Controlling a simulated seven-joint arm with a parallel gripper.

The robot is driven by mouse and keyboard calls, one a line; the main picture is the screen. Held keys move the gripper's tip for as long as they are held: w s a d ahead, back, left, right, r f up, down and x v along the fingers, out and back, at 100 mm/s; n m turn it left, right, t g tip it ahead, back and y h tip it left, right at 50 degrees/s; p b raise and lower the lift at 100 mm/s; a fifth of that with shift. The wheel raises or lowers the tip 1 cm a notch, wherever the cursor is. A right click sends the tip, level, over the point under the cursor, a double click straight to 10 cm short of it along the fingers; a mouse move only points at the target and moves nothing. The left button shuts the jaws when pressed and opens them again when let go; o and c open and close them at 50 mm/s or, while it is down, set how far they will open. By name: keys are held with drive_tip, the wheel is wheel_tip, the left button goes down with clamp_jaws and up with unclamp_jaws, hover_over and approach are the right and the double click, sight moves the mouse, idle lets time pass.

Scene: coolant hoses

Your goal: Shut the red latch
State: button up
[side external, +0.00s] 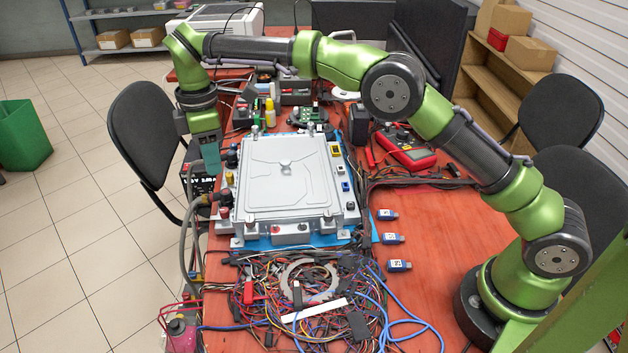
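A silver metal housing (287,175) with a raised lid lies on a blue mat (340,239) on the red table. Hose fittings and connectors line its left edge. A small dark red part (224,213) sits at its front left corner, close to a hose fitting (216,198); I cannot tell for sure whether this is the red latch, or whether it is open or shut. My gripper (210,160) points down just beyond the left edge of the housing, above the fittings near its back left. Its fingertips are too small to tell apart, and I see nothing held.
A dense tangle of wires (300,305) covers the table in front of the housing. Several blue-ended connectors (388,238) lie to the right. A red multimeter (405,150) and tools stand behind. A black box (198,180) stands left, below my gripper.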

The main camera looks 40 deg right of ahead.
sight(224, 210)
wheel_tip(224, 210, down, 13)
drive_tip(key=shift+r, duration=0.1)
idle(0.3)
clamp_jaws()
